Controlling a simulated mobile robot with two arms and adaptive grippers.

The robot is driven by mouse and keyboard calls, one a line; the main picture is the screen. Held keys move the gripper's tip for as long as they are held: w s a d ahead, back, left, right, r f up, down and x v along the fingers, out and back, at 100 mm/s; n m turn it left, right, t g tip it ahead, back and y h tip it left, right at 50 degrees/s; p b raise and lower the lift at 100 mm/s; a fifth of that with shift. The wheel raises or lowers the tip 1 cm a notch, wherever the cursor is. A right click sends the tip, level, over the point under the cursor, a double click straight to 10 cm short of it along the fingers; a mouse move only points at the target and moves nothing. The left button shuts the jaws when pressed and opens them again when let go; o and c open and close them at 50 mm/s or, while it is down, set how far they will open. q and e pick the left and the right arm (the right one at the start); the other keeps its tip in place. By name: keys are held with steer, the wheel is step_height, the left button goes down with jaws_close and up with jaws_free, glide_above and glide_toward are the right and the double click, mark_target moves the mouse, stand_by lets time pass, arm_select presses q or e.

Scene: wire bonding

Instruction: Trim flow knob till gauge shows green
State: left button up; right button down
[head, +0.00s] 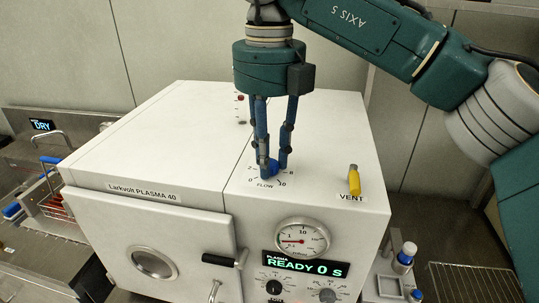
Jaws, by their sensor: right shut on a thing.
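The blue flow knob (270,169) sits on top of the white plasma unit, above the FLOW label and among printed numbers. My right gripper (273,163) points down from above with its blue fingers around the knob, shut on it. The fingers partly hide the knob and its scale, so I cannot read its setting. The round gauge (303,238) is on the unit's front, with a red needle pointing left. My left gripper is not in view.
A yellow vent lever (354,180) stands right of the knob. The front has a READY 0 S display (305,266), a black-gripped door handle (219,260) and lower dials. A blue-capped bottle (404,257) stands at right. A rack (55,207) is at left.

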steer(key=shift+w+r, duration=0.15)
steer(key=shift+r, duration=0.1)
steer(key=c, duration=1.5)
jaws_free()
steer(key=shift+o, duration=0.2)
steer(key=shift+f, duration=0.15)
step_height(320, 180, up, 12)
